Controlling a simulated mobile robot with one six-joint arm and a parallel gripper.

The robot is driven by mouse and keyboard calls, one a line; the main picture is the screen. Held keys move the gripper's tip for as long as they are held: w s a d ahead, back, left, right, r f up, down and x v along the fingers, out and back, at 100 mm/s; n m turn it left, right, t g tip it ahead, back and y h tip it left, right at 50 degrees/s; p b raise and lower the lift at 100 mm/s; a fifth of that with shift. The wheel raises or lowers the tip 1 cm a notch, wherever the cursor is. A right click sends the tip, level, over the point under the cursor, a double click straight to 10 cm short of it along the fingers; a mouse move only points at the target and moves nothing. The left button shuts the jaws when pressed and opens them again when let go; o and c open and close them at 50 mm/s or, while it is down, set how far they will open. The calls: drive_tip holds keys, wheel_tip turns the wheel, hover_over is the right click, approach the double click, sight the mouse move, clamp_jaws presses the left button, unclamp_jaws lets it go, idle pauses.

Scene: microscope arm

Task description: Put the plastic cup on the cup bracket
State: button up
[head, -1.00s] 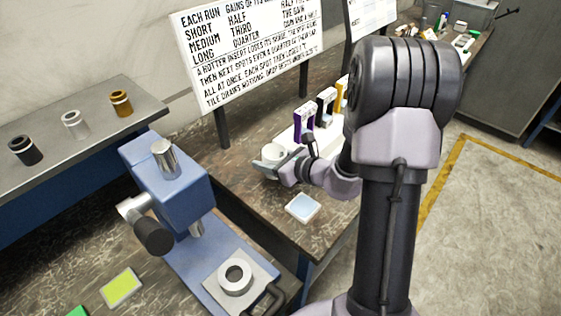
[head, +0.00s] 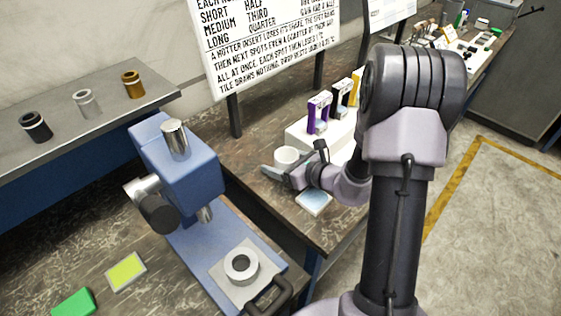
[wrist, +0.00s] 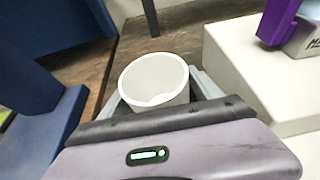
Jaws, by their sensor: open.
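The plastic cup (head: 287,157) is white and stands upright on the dark bench, beside the white block. My gripper (head: 272,174) is low at the cup, on its near side in the head view. In the wrist view the open mouth of the cup (wrist: 153,78) faces up. The grey fingers of my gripper (wrist: 158,92) show on either side of it, spread apart; their tips are partly hidden by the cup. I cannot tell whether either finger touches it. I cannot make out the cup bracket with certainty.
The white block (head: 303,140) carries purple (head: 319,113), black and yellow holders close by. A pale blue pad (head: 314,203) lies below my wrist. The blue microscope (head: 180,165) stands left. A lettered sign (head: 268,45) rises behind.

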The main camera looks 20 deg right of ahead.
drive_tip(key=shift+r, duration=0.2)
drive_tip(key=p+v, duration=0.4)
drive_tip(key=v, duration=0.7)
drive_tip(key=shift+s+d+r, duration=0.1)
drive_tip(key=shift+s+d, duration=0.05)
drive_tip(key=shift+s, duration=0.1)
drive_tip(key=shift+o, duration=0.4)
drive_tip(key=s+d+t+p, duration=0.1)
drive_tip(key=s+t+y+p, duration=0.1)
drive_tip(key=s, duration=0.1)
drive_tip(key=s+d+f+t+p, duration=0.1)
drive_tip(key=p, duration=0.1)
drive_tip(key=shift+s+d+f+y, duration=0.1)
drive_tip(key=shift+s+d+y, duration=0.2)
drive_tip(key=shift+d+y, duration=0.1)
drive_tip(key=shift+s+t, duration=0.35)
drive_tip(key=shift+t, duration=0.25)
drive_tip(key=shift+w+a+f, duration=0.1)
drive_tip(key=shift+w+a, duration=0.15)
drive_tip(key=shift+w, duration=0.05)
drive_tip(key=b, duration=0.2)
approach(279, 151)
drive_tip(key=x, duration=0.4)
drive_tip(key=shift+d+f, duration=0.1)
drive_tip(key=shift+f, duration=0.1)
drive_tip(key=b+x, duration=0.1)
drive_tip(key=x, duration=0.5)
drive_tip(key=shift+s+r, duration=0.1)
drive_tip(key=shift+c, duration=0.4)
